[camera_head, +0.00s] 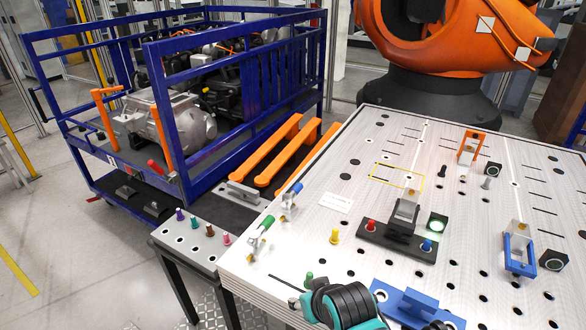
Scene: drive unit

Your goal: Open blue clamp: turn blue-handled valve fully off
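The blue-handled valve (290,198) sits on the left edge of the light metal table. Its short blue lever points up and to the right. A green-handled valve (262,236) sits nearer on the same edge. A blue clamp (519,252) with a grey block stands at the right of the table; I cannot tell whether it is open. A teal and black arm part, seemingly my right gripper (340,304), is at the bottom middle, over the table's near edge and apart from both valves. Its fingertips cannot be made out. My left gripper is not in view.
A black fixture (398,238) with red and blue buttons stands mid-table. A blue bracket (418,306) lies close right of my gripper. An orange clamp (471,147) is at the back. A blue cart (160,190) and an orange robot (450,35) stand beyond the table.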

